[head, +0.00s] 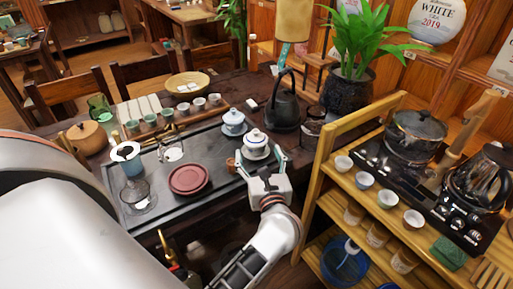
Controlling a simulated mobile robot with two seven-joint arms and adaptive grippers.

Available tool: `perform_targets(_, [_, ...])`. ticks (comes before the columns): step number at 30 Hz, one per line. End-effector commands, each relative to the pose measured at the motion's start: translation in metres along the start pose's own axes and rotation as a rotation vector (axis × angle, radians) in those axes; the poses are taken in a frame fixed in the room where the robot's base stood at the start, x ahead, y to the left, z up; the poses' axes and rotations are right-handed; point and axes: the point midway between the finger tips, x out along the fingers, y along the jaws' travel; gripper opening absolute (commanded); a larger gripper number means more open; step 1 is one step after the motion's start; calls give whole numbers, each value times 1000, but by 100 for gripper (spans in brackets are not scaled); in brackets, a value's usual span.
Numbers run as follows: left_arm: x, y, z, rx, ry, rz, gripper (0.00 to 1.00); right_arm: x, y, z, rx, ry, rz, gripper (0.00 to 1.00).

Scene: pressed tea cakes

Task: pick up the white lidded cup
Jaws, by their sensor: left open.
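A white lidded cup (255,140) with a dark band and a reddish knob stands upright on a saucer on the dark tea tray (215,205). A second white lidded cup (233,119), with blue markings, stands on a saucer behind it, to the left. My left gripper (261,162) is open and empty at the near side of the nearer cup, its fingers spread to the left and right. I cannot tell whether the fingers touch the cup or saucer. My right gripper is not in view.
A dark kettle (283,112) stands behind right of the cups. A dark red round dish (188,178) lies left of my gripper. A small brown cup (232,165) is close to the left finger. A wooden shelf cart (325,150) rises on the right.

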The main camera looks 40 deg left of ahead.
Motion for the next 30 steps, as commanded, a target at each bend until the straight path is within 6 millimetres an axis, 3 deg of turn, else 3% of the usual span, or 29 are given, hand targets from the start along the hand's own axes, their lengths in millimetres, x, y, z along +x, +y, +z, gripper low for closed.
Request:
perform_targets(11, [40, -3, 1, -9, 2, 4, 70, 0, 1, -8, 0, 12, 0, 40])
perform_targets(18, [71, -5, -1, -6, 2, 2, 70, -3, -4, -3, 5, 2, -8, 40])
perform_targets(27, [76, -5, -2, -6, 5, 2, 70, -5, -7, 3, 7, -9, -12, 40])
perform_targets(30, [76, -5, -2, -6, 5, 2, 47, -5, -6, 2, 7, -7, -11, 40])
